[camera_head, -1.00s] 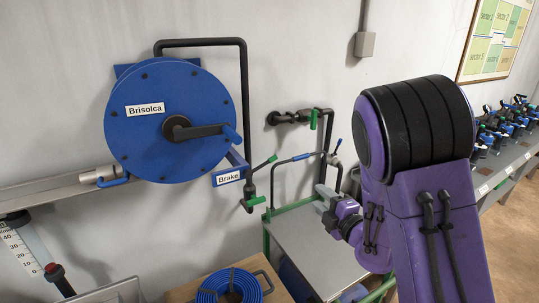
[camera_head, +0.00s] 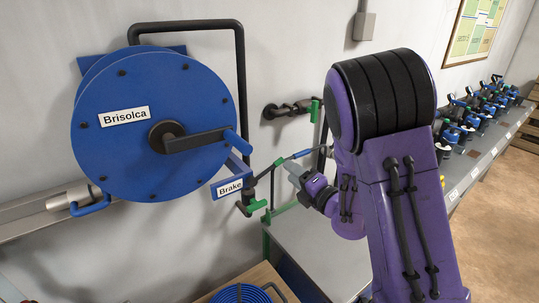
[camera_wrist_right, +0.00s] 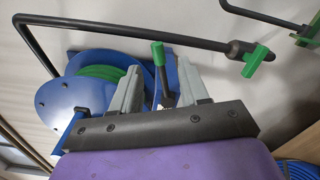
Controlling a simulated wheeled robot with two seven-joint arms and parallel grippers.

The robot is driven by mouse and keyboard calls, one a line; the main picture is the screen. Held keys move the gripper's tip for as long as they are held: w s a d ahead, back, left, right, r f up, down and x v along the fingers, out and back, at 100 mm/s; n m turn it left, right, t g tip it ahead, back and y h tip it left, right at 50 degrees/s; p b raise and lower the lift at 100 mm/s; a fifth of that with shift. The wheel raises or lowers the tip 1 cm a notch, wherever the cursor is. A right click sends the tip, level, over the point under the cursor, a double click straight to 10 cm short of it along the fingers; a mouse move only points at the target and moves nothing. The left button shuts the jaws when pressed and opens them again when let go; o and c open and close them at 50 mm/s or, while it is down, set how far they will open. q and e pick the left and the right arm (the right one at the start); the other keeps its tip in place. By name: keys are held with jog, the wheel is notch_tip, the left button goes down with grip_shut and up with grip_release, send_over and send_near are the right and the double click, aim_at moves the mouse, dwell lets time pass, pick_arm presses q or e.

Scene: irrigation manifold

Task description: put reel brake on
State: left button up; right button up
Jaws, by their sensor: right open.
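The blue reel (camera_head: 150,85) labelled "Brisolca" hangs on the wall with a black crank at its centre. A "Brake" label (camera_head: 230,187) sits on a blue bracket below right of it. The brake lever (camera_head: 265,172), black with a green grip, slants up to the right beside the label. My right gripper (camera_head: 292,170) is open just right of the lever's grip. In the right wrist view the green grip of the lever (camera_wrist_right: 158,54) appears between the two grey fingers (camera_wrist_right: 157,80), with visible space on both sides. Whether anything touches is unclear. My left gripper is out of view.
A black pipe (camera_head: 241,90) bends round the reel to a green-handled valve (camera_head: 254,206) close below the lever. Another wall valve (camera_head: 290,109) is up to the right. A green-framed metal table (camera_head: 310,245) stands below. A coiled blue hose (camera_head: 240,294) lies at the bottom.

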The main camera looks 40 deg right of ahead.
aim_at(281, 163)
jog(key=w+p, duration=0.1)
jog(key=w+r+p, duration=0.1)
jog(key=w, duration=0.1)
jog(key=shift+w+d, duration=0.2)
jog(key=w, duration=0.1)
jog(key=w+p, duration=0.1)
jog(key=w, duration=0.1)
jog(key=w+p, duration=0.1)
jog(key=w, duration=0.1)
jog(key=shift+w+d+f, duration=0.25)
jog(key=shift+f, duration=0.15)
jog(key=shift+s, duration=0.1)
jog(key=shift+s, duration=0.1)
grip_shut()
